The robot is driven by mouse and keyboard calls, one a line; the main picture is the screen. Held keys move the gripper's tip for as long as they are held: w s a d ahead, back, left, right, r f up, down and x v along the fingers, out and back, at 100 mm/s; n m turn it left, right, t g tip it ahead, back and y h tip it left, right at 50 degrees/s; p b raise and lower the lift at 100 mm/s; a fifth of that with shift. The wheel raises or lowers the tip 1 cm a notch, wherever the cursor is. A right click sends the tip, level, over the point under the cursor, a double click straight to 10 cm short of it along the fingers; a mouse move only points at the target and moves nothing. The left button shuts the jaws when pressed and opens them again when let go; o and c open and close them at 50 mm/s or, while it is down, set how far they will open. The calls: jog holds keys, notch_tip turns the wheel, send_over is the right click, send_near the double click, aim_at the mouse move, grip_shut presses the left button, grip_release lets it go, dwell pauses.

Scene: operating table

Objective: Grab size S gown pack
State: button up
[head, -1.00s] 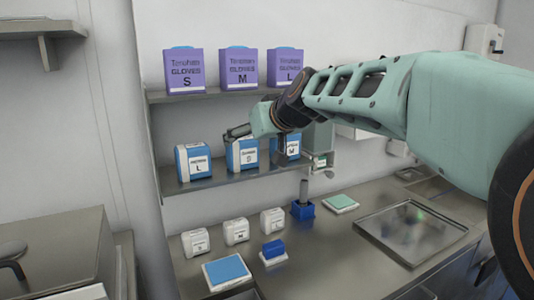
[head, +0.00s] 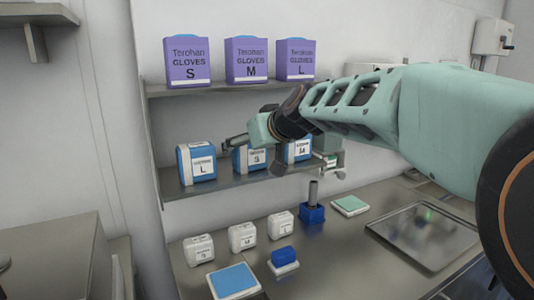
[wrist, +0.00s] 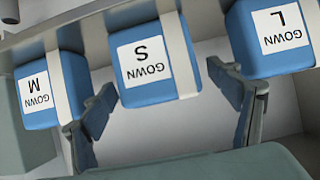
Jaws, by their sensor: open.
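The size S gown pack (head: 256,160) is a blue box with a white label and a white band. It stands in the middle of the lower wall shelf, between the L gown pack (head: 198,163) and the M gown pack (head: 300,150). My gripper (head: 257,153) is in front of the S pack and partly hides it. In the wrist view, labels appear upside down. The S pack (wrist: 153,65) lies ahead between the spread fingers of my open gripper (wrist: 162,82), with the M pack (wrist: 45,90) left and the L pack (wrist: 275,38) right. Nothing is gripped.
Purple glove boxes (head: 247,60) stand on the upper shelf. Below, the counter holds small white boxes (head: 242,236), a blue-topped tray (head: 233,280), a blue holder (head: 312,214) and a metal tray (head: 425,236). The neighbouring gown packs leave narrow gaps beside the S pack.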

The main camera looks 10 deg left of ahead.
jog(key=shift+w+a+f, duration=0.15)
jog(key=shift+w+a, duration=0.1)
jog(key=shift+d, duration=0.1)
jog(key=c, duration=1.3)
jog(key=shift+c, duration=0.2)
jog(key=shift+r, duration=0.2)
